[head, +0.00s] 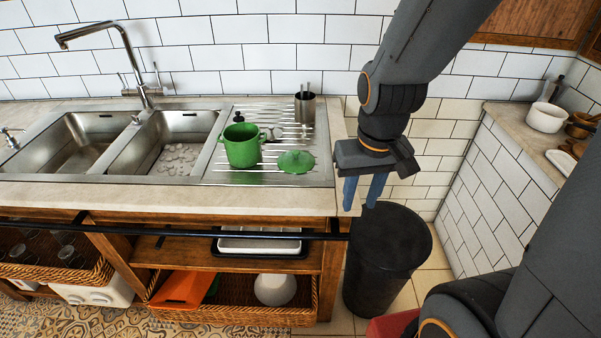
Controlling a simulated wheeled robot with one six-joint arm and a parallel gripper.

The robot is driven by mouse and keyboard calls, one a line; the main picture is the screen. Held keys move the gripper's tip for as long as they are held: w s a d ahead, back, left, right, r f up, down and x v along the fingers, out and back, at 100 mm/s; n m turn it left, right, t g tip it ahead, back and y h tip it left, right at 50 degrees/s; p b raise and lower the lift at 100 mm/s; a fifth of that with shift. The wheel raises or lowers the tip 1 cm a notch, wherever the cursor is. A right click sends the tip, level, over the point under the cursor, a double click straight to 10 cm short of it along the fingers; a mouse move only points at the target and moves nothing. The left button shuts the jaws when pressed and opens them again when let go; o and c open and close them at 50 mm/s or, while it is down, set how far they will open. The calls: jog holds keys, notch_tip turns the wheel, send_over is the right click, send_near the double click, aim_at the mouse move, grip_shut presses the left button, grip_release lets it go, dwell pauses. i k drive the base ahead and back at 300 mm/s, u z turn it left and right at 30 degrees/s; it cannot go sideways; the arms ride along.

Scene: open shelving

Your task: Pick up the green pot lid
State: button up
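The green pot lid (296,161) lies on the metal drainboard (225,176), near its right front part, with its small knob on top. A green pot (242,146) stands upright just left of the lid. My gripper (362,194) is to the right of the lid, past the counter's right end and in front of the black bin as seen here. Its two blue fingers point down with a gap between them, and nothing shows between them.
A metal cup (305,107) with utensils stands behind the lid. The faucet (128,60) rises behind the double sink (130,150). A black bin (385,260) stands right of the counter. A white bowl (546,117) sits on the right-hand counter.

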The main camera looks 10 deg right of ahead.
aim_at(295, 160)
jog(key=k, duration=0.7)
jog(key=u, duration=1.1)
jog(key=i, duration=0.65)
jog(key=z, duration=1.4)
jog(key=i, duration=0.5)
jog(key=z, duration=0.05)
